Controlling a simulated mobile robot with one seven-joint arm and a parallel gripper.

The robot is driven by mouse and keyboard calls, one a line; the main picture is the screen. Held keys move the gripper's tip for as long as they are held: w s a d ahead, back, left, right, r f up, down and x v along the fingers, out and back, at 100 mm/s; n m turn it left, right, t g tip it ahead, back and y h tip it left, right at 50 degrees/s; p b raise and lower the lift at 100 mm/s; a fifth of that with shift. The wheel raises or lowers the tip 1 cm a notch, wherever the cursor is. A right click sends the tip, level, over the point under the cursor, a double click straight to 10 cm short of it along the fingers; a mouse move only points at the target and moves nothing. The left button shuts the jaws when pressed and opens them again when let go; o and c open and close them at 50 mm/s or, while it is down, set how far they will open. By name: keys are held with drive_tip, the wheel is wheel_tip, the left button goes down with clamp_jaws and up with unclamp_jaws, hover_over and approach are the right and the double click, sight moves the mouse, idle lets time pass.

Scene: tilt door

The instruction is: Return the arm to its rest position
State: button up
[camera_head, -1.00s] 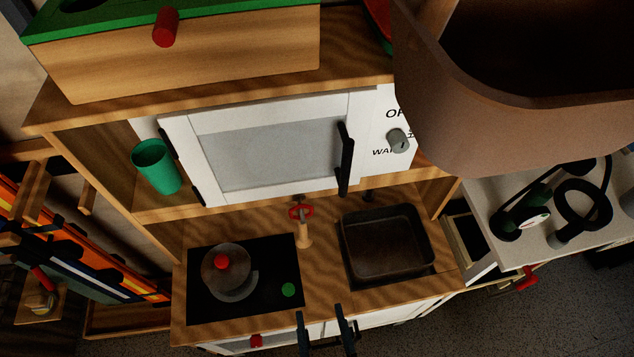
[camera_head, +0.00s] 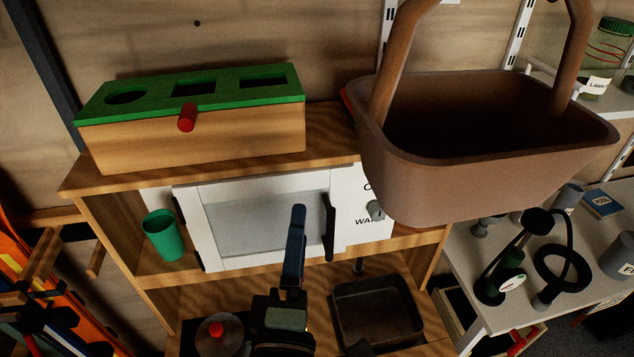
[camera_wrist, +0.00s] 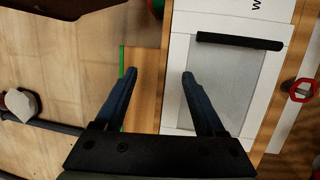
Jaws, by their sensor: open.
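My gripper (camera_head: 296,240) is raised in front of the white microwave-style door (camera_head: 262,222), which appears shut. Its black handle (camera_head: 329,227) stands to the right of my gripper, apart from it. In the wrist view, my gripper (camera_wrist: 158,78) has its two dark fingers spread with nothing between them. The door also shows there, with its grey window (camera_wrist: 228,90) behind the right finger and the handle (camera_wrist: 240,41) above. In the head view, the fingers overlap, and my wrist hides part of the counter.
A brown basket (camera_head: 480,180) stands at the upper right, beside a green-topped wooden box (camera_head: 200,140). A green cup (camera_head: 163,235) is on the left shelf. A pot (camera_head: 222,335) and a sink (camera_head: 375,312) are below. A side table (camera_head: 505,265) holds several items.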

wheel_tip(320, 180, up, 14)
drive_tip(key=w+d+m+t+h, duration=0.1)
drive_tip(key=w+d+m+t, duration=0.1)
drive_tip(key=m, duration=0.5)
drive_tip(key=s+r+m+t+y+p, duration=0.1)
drive_tip(key=s+r+m, duration=0.3)
drive_tip(key=r, duration=0.9)
drive_tip(key=s+r+m+t+y+p, duration=0.1)
drive_tip(key=s+r+m+t, duration=0.3)
drive_tip(key=r, duration=0.9)
drive_tip(key=shift+s+d+m+t, duration=0.15)
drive_tip(key=shift+s+m+t, duration=0.25)
drive_tip(key=shift+m, duration=0.5)
drive_tip(key=shift+s, duration=0.1)
